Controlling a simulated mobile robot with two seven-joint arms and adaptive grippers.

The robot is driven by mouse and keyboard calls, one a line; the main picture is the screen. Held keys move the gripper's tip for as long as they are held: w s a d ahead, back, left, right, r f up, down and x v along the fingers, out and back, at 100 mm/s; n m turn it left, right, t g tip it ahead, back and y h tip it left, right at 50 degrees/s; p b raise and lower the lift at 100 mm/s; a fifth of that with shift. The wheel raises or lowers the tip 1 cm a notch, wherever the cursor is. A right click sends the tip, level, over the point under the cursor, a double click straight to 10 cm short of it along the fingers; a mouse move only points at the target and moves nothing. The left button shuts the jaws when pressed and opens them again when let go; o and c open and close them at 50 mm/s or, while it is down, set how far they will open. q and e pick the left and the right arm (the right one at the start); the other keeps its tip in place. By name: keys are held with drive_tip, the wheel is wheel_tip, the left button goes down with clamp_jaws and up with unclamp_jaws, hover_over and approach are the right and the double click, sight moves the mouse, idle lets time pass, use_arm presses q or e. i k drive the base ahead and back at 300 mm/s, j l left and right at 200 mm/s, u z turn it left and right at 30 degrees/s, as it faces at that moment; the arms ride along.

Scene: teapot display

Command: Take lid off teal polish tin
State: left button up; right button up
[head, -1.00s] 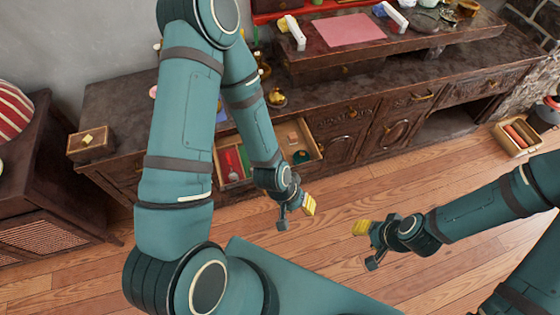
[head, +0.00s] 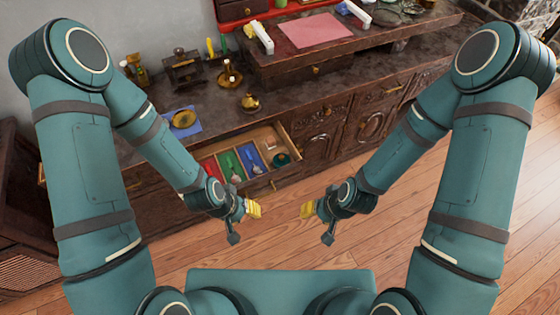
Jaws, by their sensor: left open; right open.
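A small round teal tin (head: 281,159) lies in the right end compartment of the open drawer (head: 290,183). It is small in view, and I cannot tell its lid from its body. My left gripper (head: 243,223) is open and empty, in front of the drawer and to the lower left of the tin. My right gripper (head: 317,223) is open and empty, to the lower right of the tin and clear of the drawer. Neither gripper touches the tin.
The drawer also has red (head: 208,168), green (head: 229,165) and blue (head: 250,158) lined compartments. The dark sideboard top (head: 290,98) holds a brass pot (head: 250,102), a blue cloth (head: 181,121) with a brass dish, and a pink mat (head: 316,30). The wooden floor (head: 440,205) at right is clear.

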sight(281, 159)
drive_tip(key=i+l+u, duration=0.1)
drive_tip(key=u, duration=0.35)
drive_tip(key=i+l+u, duration=0.25)
drive_tip(key=u, duration=0.15)
drive_tip(key=i+l+u, duration=0.15)
drive_tip(key=u, duration=0.3)
drive_tip(key=l, duration=0.1)
